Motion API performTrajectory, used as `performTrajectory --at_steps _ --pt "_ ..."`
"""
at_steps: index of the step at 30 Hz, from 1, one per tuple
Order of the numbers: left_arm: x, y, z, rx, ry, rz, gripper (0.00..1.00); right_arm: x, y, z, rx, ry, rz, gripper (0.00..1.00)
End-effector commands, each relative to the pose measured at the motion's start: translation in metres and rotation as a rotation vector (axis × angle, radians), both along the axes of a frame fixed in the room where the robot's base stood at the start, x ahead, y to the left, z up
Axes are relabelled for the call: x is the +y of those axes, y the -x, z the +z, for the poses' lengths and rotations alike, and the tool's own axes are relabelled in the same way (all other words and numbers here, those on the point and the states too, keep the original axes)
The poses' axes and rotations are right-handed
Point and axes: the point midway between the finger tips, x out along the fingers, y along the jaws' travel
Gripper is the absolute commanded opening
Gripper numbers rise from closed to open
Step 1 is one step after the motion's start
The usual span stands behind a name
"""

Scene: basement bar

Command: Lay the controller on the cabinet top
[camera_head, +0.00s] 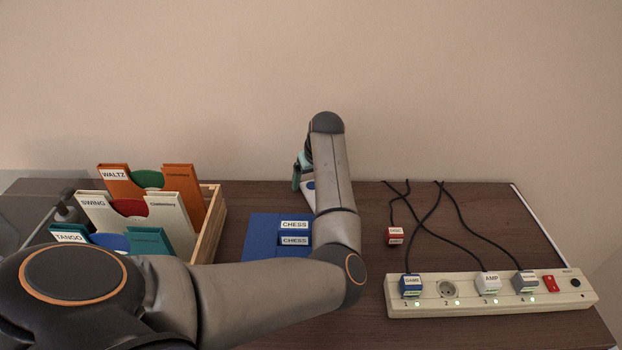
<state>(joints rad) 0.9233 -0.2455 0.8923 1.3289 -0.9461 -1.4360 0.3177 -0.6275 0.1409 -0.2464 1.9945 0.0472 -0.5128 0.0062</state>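My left arm reaches in from the left and across the cabinet top (370,240). My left gripper (302,175) points down near the back edge, by the wall, and is mostly hidden behind my own wrist. A small white and blue thing (309,186) shows just beside and below it; I cannot tell whether this is the controller or whether the gripper holds it. I cannot make out the fingers well enough to see if they are open or shut. My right gripper is not in view.
A wooden crate (212,222) with labelled folders stands at the left. A blue mat (262,235) with two CHESS labels lies beside my forearm. A power strip (468,306) with plugs and black cables lies at the right. A red-and-white plug (396,235) lies behind it.

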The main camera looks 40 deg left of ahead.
Motion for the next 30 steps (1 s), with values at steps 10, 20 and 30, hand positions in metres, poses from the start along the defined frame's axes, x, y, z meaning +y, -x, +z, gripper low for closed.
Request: performTrajectory --at_steps 10,20,30 --pt "0.0 0.0 0.001 0.0 0.0 0.0 0.97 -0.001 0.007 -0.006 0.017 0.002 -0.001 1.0" --pt "-0.016 0.007 0.051 -0.004 0.0 0.0 0.97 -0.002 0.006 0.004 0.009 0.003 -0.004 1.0" --pt "-0.037 0.019 0.107 -0.001 -0.002 -0.001 0.97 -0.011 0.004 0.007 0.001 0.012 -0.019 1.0"
